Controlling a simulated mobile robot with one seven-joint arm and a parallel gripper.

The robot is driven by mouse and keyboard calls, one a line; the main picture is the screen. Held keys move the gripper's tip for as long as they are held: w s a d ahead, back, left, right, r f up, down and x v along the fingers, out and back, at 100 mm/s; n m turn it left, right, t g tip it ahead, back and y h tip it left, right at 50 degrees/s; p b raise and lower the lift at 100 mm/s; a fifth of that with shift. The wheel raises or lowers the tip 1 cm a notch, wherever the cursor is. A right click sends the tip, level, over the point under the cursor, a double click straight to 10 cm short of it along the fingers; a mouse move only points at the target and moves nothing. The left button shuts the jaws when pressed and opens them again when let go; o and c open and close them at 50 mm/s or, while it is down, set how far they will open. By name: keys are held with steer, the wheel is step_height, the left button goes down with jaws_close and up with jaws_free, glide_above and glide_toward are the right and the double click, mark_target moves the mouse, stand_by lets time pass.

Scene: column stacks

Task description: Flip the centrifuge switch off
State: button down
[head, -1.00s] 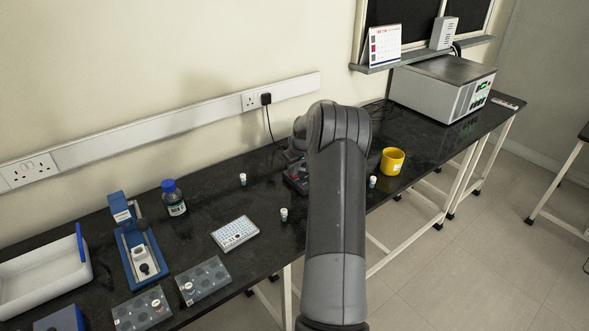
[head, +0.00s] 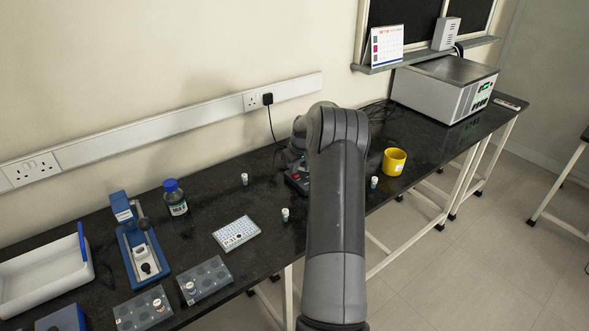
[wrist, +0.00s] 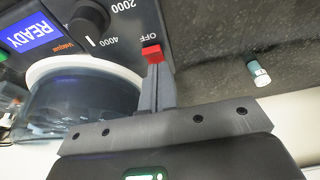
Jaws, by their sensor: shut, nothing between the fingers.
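The centrifuge shows in the wrist view as a dark grey panel (wrist: 112,30) with a blue READY display, a black knob (wrist: 88,22) and a printed OFF label. A small red switch (wrist: 152,53) stands beside the OFF label. My gripper (wrist: 154,72) is shut and empty, its fingertips right at the red switch; I cannot tell if they touch it. The white-rimmed clear lid (wrist: 75,100) is left of the fingers. In the head view the centrifuge (head: 296,183) is mostly hidden behind my arm, and my gripper is hidden too.
Small capped vials stand close by, one (head: 285,214) in front and one (head: 374,182) to the right. A yellow cup (head: 394,161) is further right. A white plate (head: 236,233) and a blue-capped bottle (head: 174,197) are left. Bare bench (head: 420,135) lies behind the cup.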

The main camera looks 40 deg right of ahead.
steer(key=shift+r, duration=0.1)
steer(key=shift+w+r, duration=0.1)
steer(key=shift+r, duration=0.2)
steer(key=w+r+v, duration=0.1)
steer(key=w+v, duration=0.1)
steer(key=v, duration=1)
steer(key=shift+w+r, duration=0.25)
steer(key=shift+s+d+r+g, duration=0.1)
steer(key=shift+s+r+g, duration=0.25)
steer(key=shift+s+g, duration=0.25)
steer(key=shift+w+f, duration=0.1)
steer(key=shift+w, duration=0.05)
glide_toward(296, 175)
steer(key=x, duration=0.2)
steer(key=w+x, duration=0.1)
steer(key=x, duration=0.2)
steer(key=shift+w+f, duration=0.1)
steer(key=shift+f, duration=0.5)
